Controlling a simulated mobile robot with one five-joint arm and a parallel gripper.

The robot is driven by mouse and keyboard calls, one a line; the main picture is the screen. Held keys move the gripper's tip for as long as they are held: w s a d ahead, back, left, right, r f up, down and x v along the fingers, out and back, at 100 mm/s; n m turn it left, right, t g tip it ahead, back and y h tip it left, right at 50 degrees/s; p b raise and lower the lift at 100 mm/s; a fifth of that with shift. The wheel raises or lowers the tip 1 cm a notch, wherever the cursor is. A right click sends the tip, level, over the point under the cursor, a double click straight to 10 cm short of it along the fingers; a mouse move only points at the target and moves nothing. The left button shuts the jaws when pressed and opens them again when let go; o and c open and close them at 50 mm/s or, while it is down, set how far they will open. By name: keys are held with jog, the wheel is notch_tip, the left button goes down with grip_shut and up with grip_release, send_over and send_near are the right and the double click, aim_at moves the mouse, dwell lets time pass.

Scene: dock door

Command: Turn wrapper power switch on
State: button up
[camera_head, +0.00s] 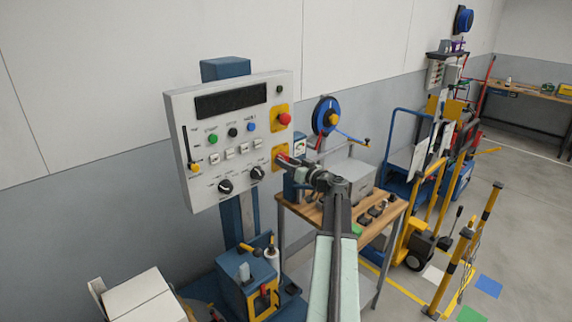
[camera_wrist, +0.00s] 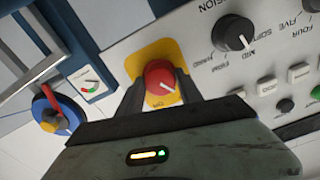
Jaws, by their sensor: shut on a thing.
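The wrapper power switch is a red rotary knob (camera_wrist: 160,77) with a white pointer mark, on a yellow plate (camera_wrist: 141,60). In the head view its yellow plate (camera_head: 280,149) is at the lower right of the white control panel (camera_head: 203,109), and the knob is mostly hidden by my gripper (camera_head: 286,160). In the wrist view my gripper (camera_wrist: 161,84) has one dark finger on each side of the knob and is shut on it. Small lettering below the knob is partly covered by the gripper body.
A red button (camera_head: 284,118) on another yellow plate sits just above. Two black knobs (camera_head: 225,186) and several small buttons are to the left. A wooden workbench (camera_head: 334,222) stands below my arm. A blue-and-yellow reel (camera_head: 325,116) hangs at the right.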

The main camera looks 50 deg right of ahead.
jog(key=shift+w+r+m, duration=0.1)
jog(key=shift+m, duration=7.6)
jog(key=o, duration=1.4)
jog(key=shift+w, duration=0.1)
jog(key=shift+s, duration=0.2)
